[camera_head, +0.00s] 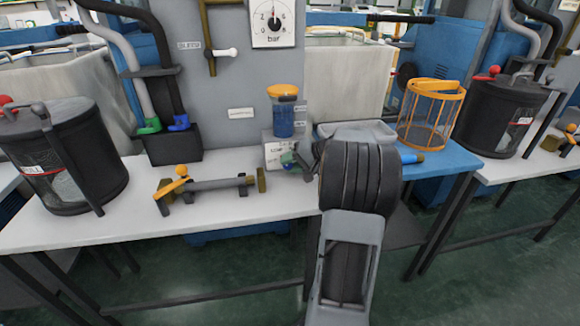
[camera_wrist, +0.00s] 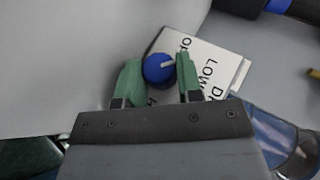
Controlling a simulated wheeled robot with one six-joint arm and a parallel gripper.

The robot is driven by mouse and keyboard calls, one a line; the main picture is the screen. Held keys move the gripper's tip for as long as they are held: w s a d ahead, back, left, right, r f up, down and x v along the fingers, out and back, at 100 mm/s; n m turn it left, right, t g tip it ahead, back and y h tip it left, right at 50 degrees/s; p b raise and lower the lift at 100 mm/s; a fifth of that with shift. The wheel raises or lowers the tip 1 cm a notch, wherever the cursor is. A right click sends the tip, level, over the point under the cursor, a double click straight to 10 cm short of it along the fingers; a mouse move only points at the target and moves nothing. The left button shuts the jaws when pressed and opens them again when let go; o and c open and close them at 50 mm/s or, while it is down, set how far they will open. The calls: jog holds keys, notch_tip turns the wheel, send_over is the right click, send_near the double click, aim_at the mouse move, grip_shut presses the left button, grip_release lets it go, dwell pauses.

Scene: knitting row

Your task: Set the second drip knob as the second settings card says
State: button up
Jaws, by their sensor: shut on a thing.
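My gripper (camera_head: 291,160) is at the base of a blue jar with an orange lid (camera_head: 283,112) on the white bench in the head view. In the wrist view, the green fingers of my gripper (camera_wrist: 159,76) are shut on a round blue knob (camera_wrist: 155,69), one on each side. The knob's white pointer points right and slightly up in that view. The knob is in front of a white plate (camera_wrist: 215,62) with black lettering, including "LOW"; other words are partly covered. The knob is hidden in the head view. I cannot read a settings card.
A brass-ended bar fitting with an orange handle (camera_head: 181,183) lies left of my gripper. A black drum (camera_head: 68,155) stands farther left. An orange wire basket (camera_head: 431,112) stands on the blue table to the right. A pressure gauge (camera_head: 273,20) is on the panel above.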

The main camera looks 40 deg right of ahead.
dwell(0.3)
jog(key=o, duration=0.9)
jog(key=p+v, duration=0.2)
jog(key=v, duration=0.5)
jog(key=p+v, duration=0.2)
jog(key=v, duration=0.4)
jog(key=shift+s+d, duration=0.3)
jog(key=shift+d, duration=0.1)
